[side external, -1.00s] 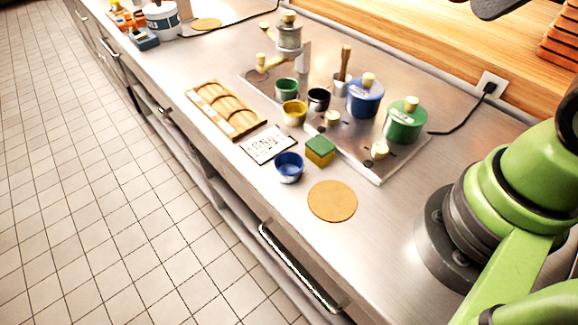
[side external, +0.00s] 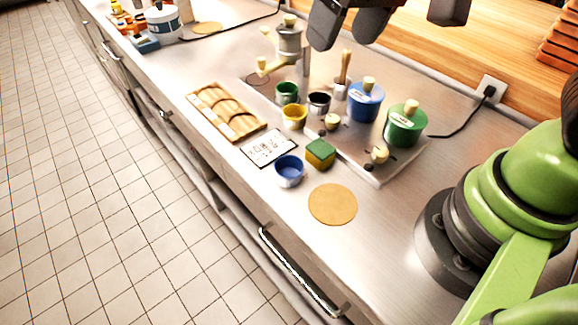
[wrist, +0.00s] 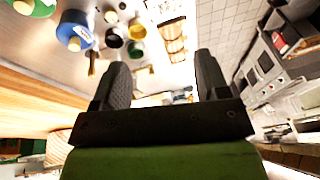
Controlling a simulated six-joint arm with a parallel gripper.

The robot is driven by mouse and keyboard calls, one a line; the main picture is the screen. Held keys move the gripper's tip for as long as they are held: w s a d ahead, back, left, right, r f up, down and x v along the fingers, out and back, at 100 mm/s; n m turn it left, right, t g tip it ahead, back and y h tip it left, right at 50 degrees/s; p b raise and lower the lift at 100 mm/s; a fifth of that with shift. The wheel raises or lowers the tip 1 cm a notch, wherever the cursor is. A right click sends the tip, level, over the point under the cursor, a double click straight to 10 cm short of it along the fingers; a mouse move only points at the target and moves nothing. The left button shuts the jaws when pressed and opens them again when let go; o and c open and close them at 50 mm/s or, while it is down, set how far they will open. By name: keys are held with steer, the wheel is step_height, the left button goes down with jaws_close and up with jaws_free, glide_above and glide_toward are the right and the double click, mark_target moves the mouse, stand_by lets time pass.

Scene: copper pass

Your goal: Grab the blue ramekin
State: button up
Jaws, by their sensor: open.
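The blue ramekin (side external: 289,172) stands upright and looks empty on the steel counter, near the front edge, in the side view. It lies just in front of the white written card and beside the green-topped yellow sponge (side external: 320,153). I cannot make the ramekin out in the wrist view. My gripper (side external: 347,38) hangs at the top of the side view, far above and behind the ramekin. Its two dark fingers are apart with nothing between them, as the wrist view also shows (wrist: 163,62).
Green (side external: 287,92), yellow (side external: 294,117) and dark (side external: 319,102) ramekins stand close together behind the card (side external: 268,147). Blue (side external: 365,102) and green (side external: 405,125) lidded pots stand further back. A wooden rack (side external: 226,112) lies left; a round tan mat (side external: 333,204) lies right of the blue ramekin.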

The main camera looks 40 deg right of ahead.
steer(key=n+g, duration=0.2)
glide_toward(289, 167)
steer(key=a, duration=0.1)
steer(key=a+f+h, duration=0.1)
steer(key=a+g, duration=0.1)
steer(key=shift+s+f+n, duration=0.3)
steer(key=shift+s, duration=0.1)
steer(key=shift+d+f, duration=0.2)
steer(key=shift+f, duration=2.6)
steer(key=shift+c, duration=0.5)
steer(key=c, duration=0.6)
